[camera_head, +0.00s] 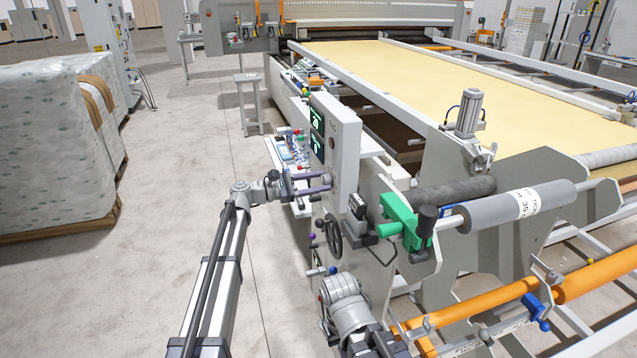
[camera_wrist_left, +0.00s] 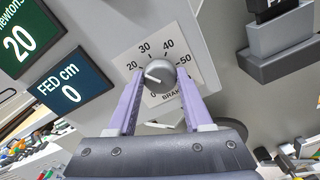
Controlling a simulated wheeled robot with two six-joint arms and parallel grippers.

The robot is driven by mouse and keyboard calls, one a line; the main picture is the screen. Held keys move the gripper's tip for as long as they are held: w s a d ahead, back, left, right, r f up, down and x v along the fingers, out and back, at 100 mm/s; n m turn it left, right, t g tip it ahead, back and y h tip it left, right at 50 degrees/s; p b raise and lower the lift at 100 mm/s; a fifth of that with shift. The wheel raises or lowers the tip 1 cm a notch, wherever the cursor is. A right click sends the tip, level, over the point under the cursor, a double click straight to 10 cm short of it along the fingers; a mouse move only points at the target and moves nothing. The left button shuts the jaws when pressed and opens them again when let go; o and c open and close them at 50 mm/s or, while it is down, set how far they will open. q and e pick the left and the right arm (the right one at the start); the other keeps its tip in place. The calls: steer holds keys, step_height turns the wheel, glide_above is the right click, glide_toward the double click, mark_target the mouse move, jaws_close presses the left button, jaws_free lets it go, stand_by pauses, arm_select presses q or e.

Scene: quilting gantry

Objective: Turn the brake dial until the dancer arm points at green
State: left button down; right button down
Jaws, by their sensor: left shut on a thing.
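The brake dial (camera_wrist_left: 160,72) is a round grey knob on a white scale plate marked up to 50 in the left wrist view. My left gripper (camera_head: 322,183) reaches the side of the grey control box in the head view. In the left wrist view its two purple fingers (camera_wrist_left: 160,82) are shut on the dial, one on each side. The lower part of the scale is partly hidden by the fingers. I cannot make out the dancer arm or its green mark. My right gripper is not in view.
The control box (camera_head: 345,140) has a newtons screen (camera_wrist_left: 22,40) reading 20 and a FED cm screen (camera_wrist_left: 70,92) reading 0. A black handwheel (camera_head: 333,240) sits below it. A green bracket (camera_head: 398,212) and grey roller (camera_head: 500,210) stand right.

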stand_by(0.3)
arm_select(q)
steer(key=shift+c, duration=1.5)
jaws_free()
steer(key=v, duration=0.8)
steer(key=shift+d, duration=0.1)
